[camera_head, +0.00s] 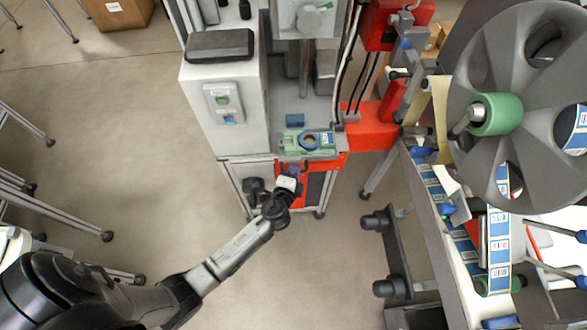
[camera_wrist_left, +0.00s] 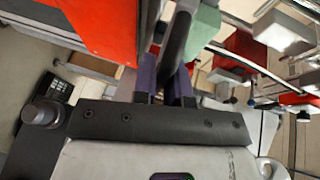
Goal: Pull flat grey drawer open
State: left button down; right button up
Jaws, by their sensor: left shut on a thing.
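The flat grey drawer (camera_head: 289,156) is at the front of the machine in the head view, above a red-framed panel, with a green part on top. My left gripper (camera_head: 291,172) is at its front edge. In the left wrist view, the purple fingers of my left gripper (camera_wrist_left: 164,88) are shut on a dark bar (camera_wrist_left: 175,48), which looks like the drawer's handle. Where the bar joins the drawer is hidden. How far the drawer stands out is hard to tell. My right gripper is not in view.
A white cabinet (camera_head: 225,130) stands to the left of the drawer. A large grey reel (camera_head: 480,160) and a workbench fill the right side. The floor (camera_head: 320,265) in front of the drawer is clear.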

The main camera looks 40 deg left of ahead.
pick_arm(q)
jog(key=c, duration=1.2)
grip_release()
jog(key=v, duration=1.3)
jog(key=shift+s+d+r, duration=0.15)
jog(key=shift+s+d, duration=0.05)
jog(key=shift+s, duration=0.15)
jog(key=shift+a, duration=0.1)
